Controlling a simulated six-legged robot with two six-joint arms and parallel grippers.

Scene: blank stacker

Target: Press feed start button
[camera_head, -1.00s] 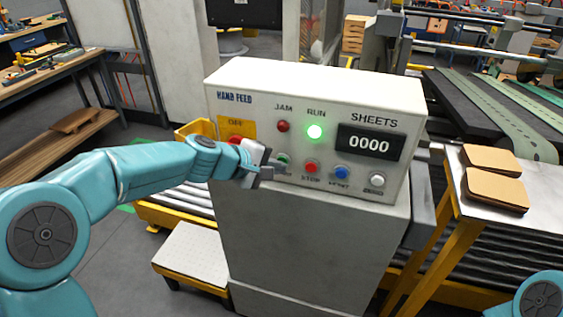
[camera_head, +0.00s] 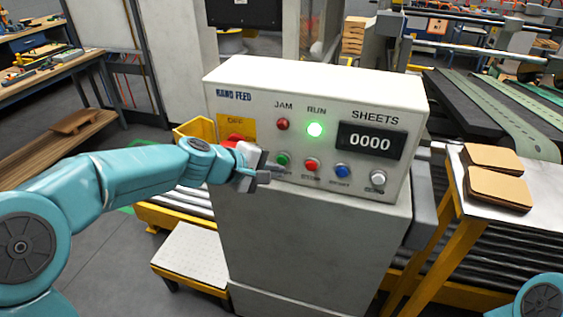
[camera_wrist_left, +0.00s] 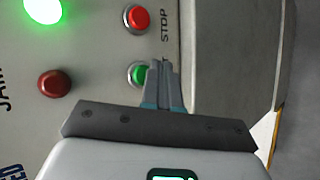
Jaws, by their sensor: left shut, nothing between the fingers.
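The feed start button is the green one (camera_head: 283,159) on the front of the white control box (camera_head: 315,82); its label is partly covered. My left gripper (camera_head: 265,177) is shut and empty, just left of and below the green button in the head view. In the left wrist view the shut fingertips (camera_wrist_left: 161,64) lie beside the green button (camera_wrist_left: 138,74) and overlap its edge; I cannot tell whether they touch it. The green RUN lamp (camera_head: 315,129) is lit. The SHEETS display (camera_head: 369,143) reads 0000. My right gripper is out of view.
The red stop button (camera_head: 311,165), a blue button (camera_head: 342,171) and a white button (camera_head: 377,178) sit to the right in the same row. A dark red JAM lamp (camera_head: 283,124) is above. Brown sheet stacks (camera_head: 497,188) lie on a side table at the right.

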